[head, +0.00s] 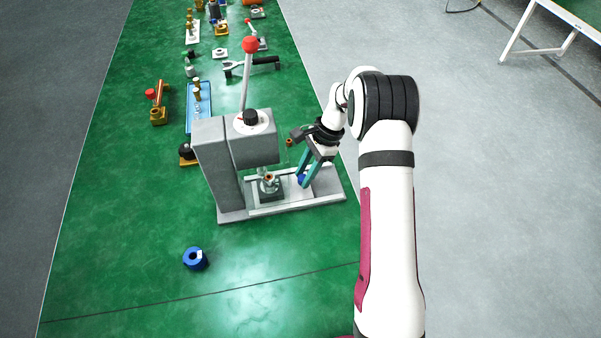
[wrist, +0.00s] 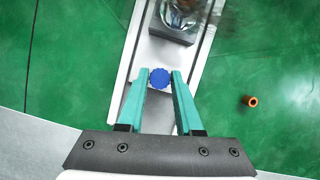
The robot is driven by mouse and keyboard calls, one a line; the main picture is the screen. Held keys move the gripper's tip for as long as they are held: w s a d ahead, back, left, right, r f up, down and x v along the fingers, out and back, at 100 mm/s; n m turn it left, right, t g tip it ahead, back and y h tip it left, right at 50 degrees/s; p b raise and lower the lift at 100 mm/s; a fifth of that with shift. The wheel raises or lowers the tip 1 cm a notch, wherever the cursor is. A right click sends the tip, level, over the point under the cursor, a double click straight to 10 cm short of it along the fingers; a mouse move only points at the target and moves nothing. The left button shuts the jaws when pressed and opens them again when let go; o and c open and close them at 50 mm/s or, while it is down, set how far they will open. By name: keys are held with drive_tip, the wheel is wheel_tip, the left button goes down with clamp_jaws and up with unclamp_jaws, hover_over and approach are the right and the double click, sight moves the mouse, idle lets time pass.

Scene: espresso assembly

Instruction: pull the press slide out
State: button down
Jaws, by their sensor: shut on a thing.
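The press (head: 235,150) is a grey block with a red-topped lever, standing on a grey base plate. Its slide (head: 285,190) lies along the base in a light rail and carries a dark fixture block with a metal and glass-like part on it (head: 269,184). In the wrist view the slide (wrist: 148,58) runs up the picture, with the dark block (wrist: 173,30) at the top. My gripper (head: 301,181) is at the slide's right end. Its teal fingers are shut on the blue knob (wrist: 160,78), which sits between the fingertips.
A blue ring (head: 195,258) lies on the green mat in front of the press. A small orange-brown ring (wrist: 250,101) lies beside the base. A blue tray (head: 200,105) and several tools and parts lie behind. The mat at front is mostly clear.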

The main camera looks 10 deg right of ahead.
drive_tip(key=d, duration=1)
drive_tip(key=shift+d, duration=0.25)
drive_tip(key=c, duration=0.6)
unclamp_jaws()
drive_tip(key=v, duration=1.5)
drive_tip(key=shift+d+r, duration=0.1)
drive_tip(key=shift+r, duration=0.3)
